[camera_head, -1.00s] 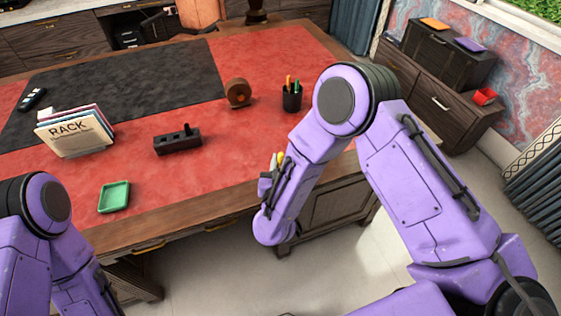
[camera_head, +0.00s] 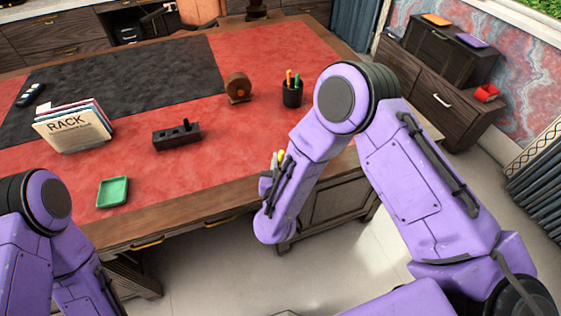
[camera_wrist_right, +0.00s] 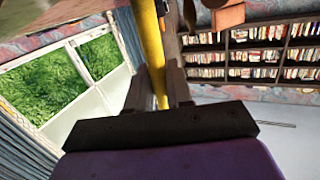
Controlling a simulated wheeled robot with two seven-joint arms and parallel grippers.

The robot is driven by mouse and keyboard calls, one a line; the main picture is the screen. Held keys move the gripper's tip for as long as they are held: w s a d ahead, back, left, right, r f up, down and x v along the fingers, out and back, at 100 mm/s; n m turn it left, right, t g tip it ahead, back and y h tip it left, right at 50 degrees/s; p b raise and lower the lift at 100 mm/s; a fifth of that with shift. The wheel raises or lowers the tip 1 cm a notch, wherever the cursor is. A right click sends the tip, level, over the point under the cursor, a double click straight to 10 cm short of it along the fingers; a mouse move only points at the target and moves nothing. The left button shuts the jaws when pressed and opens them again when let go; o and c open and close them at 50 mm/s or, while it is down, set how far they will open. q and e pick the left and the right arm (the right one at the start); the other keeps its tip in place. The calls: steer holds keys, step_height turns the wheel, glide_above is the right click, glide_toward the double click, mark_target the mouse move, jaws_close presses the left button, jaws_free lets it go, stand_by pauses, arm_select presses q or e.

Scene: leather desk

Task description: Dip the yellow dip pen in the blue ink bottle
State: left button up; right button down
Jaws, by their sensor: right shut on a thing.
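The yellow dip pen (camera_wrist_right: 152,50) stands upright between the two fingers of my right gripper (camera_wrist_right: 157,88) in the right wrist view, and the jaws are shut on it. In the head view the right gripper (camera_head: 277,163) is small and partly hidden by its own arm, near the desk's front edge. A bit of yellow (camera_head: 281,155) shows there. The pen's nib is out of sight. I cannot make out a blue ink bottle in either view. My left arm shows at the lower left, but its gripper is out of the picture.
On the red-topped desk (camera_head: 165,185) are a dark block with a knob (camera_head: 177,136), a green tray (camera_head: 113,191), books (camera_head: 72,128), a round brown object (camera_head: 238,88) and a black pen cup (camera_head: 292,94). The red surface between tray and cup is mostly clear.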

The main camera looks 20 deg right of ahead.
mark_target(281, 152)
steer(key=shift+s+f+b, duration=0.1)
steer(key=shift+f+b, duration=0.5)
steer(key=shift+f, duration=0.3)
stand_by(1.4)
steer(key=shift+r, duration=0.1)
step_height(281, 152, up, 7)
steer(key=p, duration=0.6)
stand_by(0.4)
